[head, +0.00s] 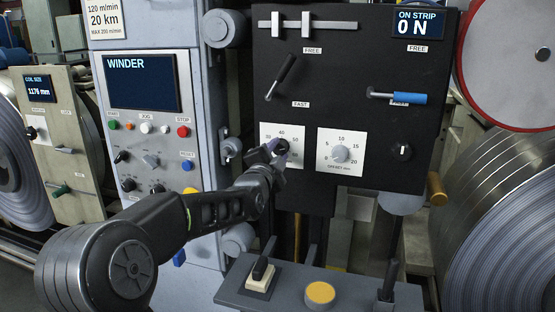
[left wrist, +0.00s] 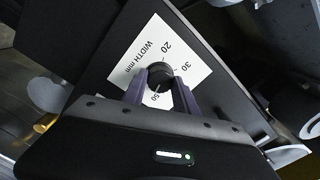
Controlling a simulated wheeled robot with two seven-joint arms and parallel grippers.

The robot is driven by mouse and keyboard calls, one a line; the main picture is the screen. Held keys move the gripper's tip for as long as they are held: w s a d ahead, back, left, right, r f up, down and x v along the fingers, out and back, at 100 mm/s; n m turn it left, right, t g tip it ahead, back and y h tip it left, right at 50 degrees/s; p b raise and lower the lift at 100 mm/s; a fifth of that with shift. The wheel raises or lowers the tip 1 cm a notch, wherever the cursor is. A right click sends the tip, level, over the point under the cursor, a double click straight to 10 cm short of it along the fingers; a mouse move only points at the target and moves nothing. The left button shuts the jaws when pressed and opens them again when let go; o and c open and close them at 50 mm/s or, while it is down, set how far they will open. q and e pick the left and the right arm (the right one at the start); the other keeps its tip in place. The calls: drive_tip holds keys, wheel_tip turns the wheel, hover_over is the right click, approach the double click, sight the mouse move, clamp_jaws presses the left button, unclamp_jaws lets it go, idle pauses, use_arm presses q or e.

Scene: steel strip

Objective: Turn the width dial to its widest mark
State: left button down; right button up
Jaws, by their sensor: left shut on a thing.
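The width dial (head: 282,145) is a small black knob on a white scale card (head: 267,131) on the black panel. In the left wrist view the two fingers of the left gripper (left wrist: 160,84) are shut on the dial (left wrist: 158,73), one on each side. "WIDTH mm", 20, 30 and 50 show on the card (left wrist: 183,54) there. I cannot tell which mark the dial points to. My right gripper is not in view.
An offset dial (head: 340,153) sits just right of the width dial. Above are a black lever (head: 285,72) and a blue-handled lever (head: 408,98). The winder panel (head: 145,120) stands left. A ledge below holds a switch (head: 262,272) and a yellow button (head: 320,293).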

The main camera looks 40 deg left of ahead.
use_arm(q)
drive_tip(key=m+b, duration=0.1)
drive_tip(key=m, duration=0.3)
drive_tip(key=shift+m+b, duration=0.3)
drive_tip(key=shift+m, duration=0.1)
drive_tip(key=m+b, duration=0.1)
drive_tip(key=m, duration=0.3)
drive_tip(key=shift+m+h, duration=0.3)
drive_tip(key=c, duration=0.9)
unclamp_jaws()
drive_tip(key=shift+c, duration=0.2)
drive_tip(key=b+v, duration=0.1)
drive_tip(key=v, duration=0.6)
drive_tip(key=shift+s+f, duration=0.15)
drive_tip(key=shift+s, duration=0.2)
drive_tip(key=shift+d, duration=0.1)
